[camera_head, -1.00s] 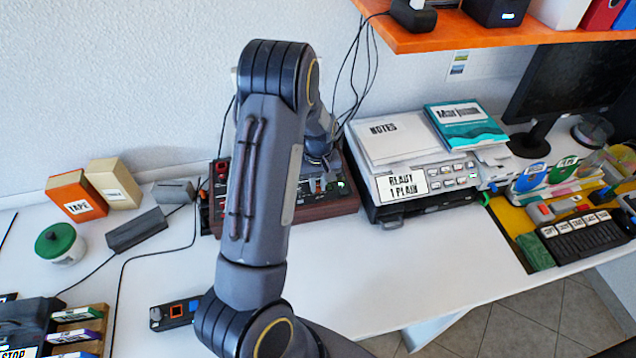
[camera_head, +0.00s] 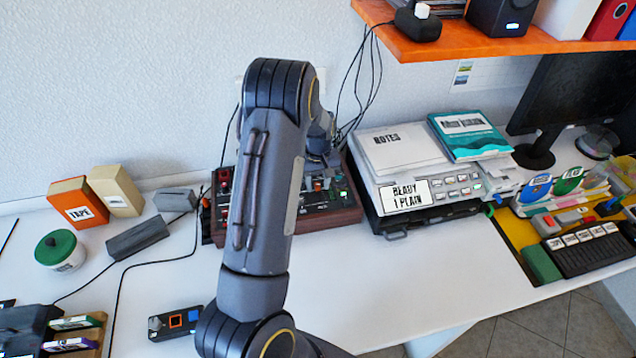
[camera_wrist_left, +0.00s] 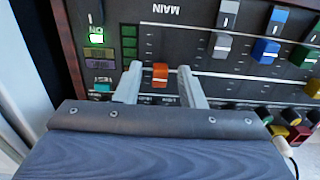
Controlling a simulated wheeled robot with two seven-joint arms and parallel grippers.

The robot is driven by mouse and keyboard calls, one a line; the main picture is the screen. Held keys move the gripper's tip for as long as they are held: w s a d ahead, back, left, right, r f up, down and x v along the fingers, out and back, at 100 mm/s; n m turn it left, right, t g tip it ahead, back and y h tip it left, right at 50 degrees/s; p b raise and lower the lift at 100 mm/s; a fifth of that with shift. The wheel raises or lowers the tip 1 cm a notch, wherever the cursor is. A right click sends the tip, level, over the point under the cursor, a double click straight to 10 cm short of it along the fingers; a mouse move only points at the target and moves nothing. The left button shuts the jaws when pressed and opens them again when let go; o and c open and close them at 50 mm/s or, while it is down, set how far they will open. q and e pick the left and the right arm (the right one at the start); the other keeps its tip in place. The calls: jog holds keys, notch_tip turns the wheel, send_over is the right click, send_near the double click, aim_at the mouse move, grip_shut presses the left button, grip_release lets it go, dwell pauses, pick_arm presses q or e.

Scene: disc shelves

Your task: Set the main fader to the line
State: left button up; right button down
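The mixer (camera_head: 332,222) is a dark panel with wooden sides, partly hidden by my left arm in the head view. In the left wrist view, the main fader is an orange cap (camera_wrist_left: 160,74) below the printed word MAIN (camera_wrist_left: 160,10). Pale scale marks flank its track. I cannot tell which mark is the line, or whether the cap is on it. My left gripper (camera_wrist_left: 159,80) is open, with one finger on each side of the orange cap and visible gaps between. My right gripper is not in view.
Grey, blue and yellow fader caps (camera_wrist_left: 222,45) stand right of the main fader, with coloured knobs (camera_wrist_left: 298,134) nearby. A printer-like device (camera_head: 430,195) stands right of the mixer. A grey box (camera_head: 138,236) and cables lie left.

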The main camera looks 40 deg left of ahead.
aim_at(318, 186)
pick_arm(q)
notch_tip(318, 186, up, 7)
jog(key=shift+r+b, duration=0.2)
jog(key=shift+b, duration=0.2)
jog(key=shift+r, duration=0.2)
dwell(0.5)
jog(key=shift+r, duration=0.1)
jog(key=s+d+r+m+t+h, duration=0.3)
jog(key=s+d+r+m+t, duration=0.1)
jog(key=s+d+r, duration=0.85)
jog(key=s+d+m+t, duration=0.1)
jog(key=s+d+m, duration=0.3)
jog(key=s+d, duration=0.4)
jog(key=s, duration=0.4)
jog(key=shift+s+d+m+t+h, duration=0.25)
jog(key=shift+m+t+h, duration=0.05)
jog(key=shift+h, duration=0.1)
